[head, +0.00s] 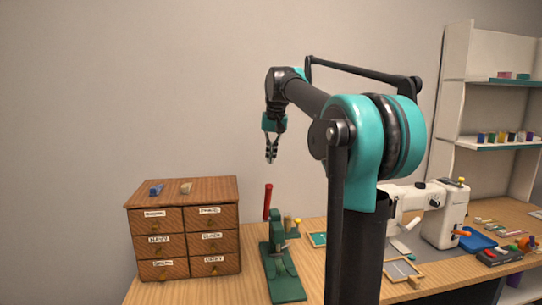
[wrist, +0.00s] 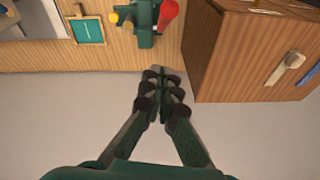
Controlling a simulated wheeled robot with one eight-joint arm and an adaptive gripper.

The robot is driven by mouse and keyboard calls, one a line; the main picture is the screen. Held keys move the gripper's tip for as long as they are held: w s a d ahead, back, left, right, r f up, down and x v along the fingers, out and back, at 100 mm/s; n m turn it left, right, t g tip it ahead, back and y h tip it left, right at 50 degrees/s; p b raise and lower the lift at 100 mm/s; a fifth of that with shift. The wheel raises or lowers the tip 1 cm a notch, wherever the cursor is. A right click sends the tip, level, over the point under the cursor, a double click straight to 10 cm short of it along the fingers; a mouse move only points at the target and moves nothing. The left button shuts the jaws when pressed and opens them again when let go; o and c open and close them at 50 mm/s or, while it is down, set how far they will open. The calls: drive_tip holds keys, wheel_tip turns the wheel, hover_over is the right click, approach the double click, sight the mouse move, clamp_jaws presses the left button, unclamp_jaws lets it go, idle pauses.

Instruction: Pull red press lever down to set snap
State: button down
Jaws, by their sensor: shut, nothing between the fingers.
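The red press lever (head: 267,202) stands nearly upright on the green press (head: 278,262), which rests on the wooden table. In the wrist view the red lever (wrist: 168,14) shows at the top edge, beside the green press body (wrist: 145,22). My gripper (head: 271,158) is shut and empty, pointing down above the lever with a gap between them. In the wrist view my gripper (wrist: 160,72) has its fingertips together, just below the press in the picture. The snap cannot be made out.
A wooden drawer cabinet (head: 183,235) with labelled drawers stands left of the press, with small items on top. A white sewing machine (head: 440,215) and shelves (head: 490,110) are further right.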

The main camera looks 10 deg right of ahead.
drive_tip(key=f, duration=0.5)
drive_tip(key=s+a+f, duration=0.1)
drive_tip(key=f, duration=0.1)
drive_tip(key=shift+f, duration=0.2)
drive_tip(key=shift+s+f, duration=0.35)
drive_tip(key=shift+s, duration=0.1)
